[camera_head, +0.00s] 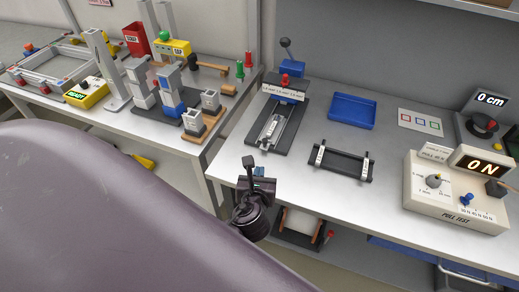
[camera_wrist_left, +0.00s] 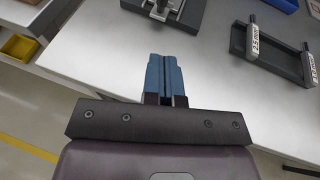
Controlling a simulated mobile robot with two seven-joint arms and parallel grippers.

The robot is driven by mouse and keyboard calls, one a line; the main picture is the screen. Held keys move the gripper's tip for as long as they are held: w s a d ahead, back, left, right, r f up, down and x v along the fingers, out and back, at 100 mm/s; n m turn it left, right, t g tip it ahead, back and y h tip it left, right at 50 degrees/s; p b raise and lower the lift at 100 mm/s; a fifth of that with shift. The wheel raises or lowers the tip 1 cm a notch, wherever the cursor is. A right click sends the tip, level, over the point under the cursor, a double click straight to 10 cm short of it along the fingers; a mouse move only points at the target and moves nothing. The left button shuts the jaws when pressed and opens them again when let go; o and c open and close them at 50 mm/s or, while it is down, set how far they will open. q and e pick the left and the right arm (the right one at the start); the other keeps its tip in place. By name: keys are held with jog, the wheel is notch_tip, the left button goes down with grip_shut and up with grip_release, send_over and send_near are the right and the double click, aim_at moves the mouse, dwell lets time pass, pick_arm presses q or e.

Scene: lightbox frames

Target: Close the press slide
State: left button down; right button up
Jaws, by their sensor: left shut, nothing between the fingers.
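The press (camera_head: 279,112) stands on the right-hand bench against the back wall. It has a dark base, a blue upper block with a white label, a red knob and a lever with a dark blue knob leaning up. A light metal slide (camera_head: 271,130) lies on the front part of its base, drawn out toward me. The near end of the press (camera_wrist_left: 166,12) shows at the top of the left wrist view. My left gripper (camera_head: 258,171) is near the bench's front edge, in front of the press and apart from it. Its blue fingers (camera_wrist_left: 164,78) are shut and empty.
A dark rack with two uprights (camera_head: 341,162) stands right of the gripper; it also shows in the left wrist view (camera_wrist_left: 275,55). A blue tray (camera_head: 352,110) lies behind it. The pull-test box (camera_head: 457,190) is farther right. Bare bench lies between gripper and press.

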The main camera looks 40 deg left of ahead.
aim_at(265, 143)
pick_arm(q)
jog(key=x, duration=0.9)
jog(key=shift+w+a+r, duration=0.2)
jog(key=shift+w, duration=0.25)
jog(key=shift+w+a, duration=0.4)
jog(key=shift+w, duration=0.3)
jog(key=shift+w+a, duration=0.1)
jog(key=shift+w, duration=0.4)
jog(key=w, duration=0.3)
jog(key=w+a, duration=0.1)
jog(key=w, duration=0.2)
jog(key=shift+w+a+p, duration=0.15)
jog(key=shift+a+p, duration=0.1)
jog(key=shift+p, duration=0.1)
jog(key=shift+w+a, duration=0.1)
jog(key=shift+w, duration=0.1)
jog(key=shift+r, duration=0.1)
pick_arm(e)
jog(key=shift+s+a, duration=0.2)
jog(key=shift+s, duration=0.35)
jog(key=shift+s+a, duration=0.2)
jog(key=shift+s, duration=0.3)
pick_arm(q)
jog(key=shift+w+r, duration=0.1)
jog(key=shift+r, duration=0.05)
pick_arm(e)
jog(key=shift+w+r, duration=0.2)
jog(key=shift+w, duration=0.05)
jog(key=shift+d+r, duration=0.1)
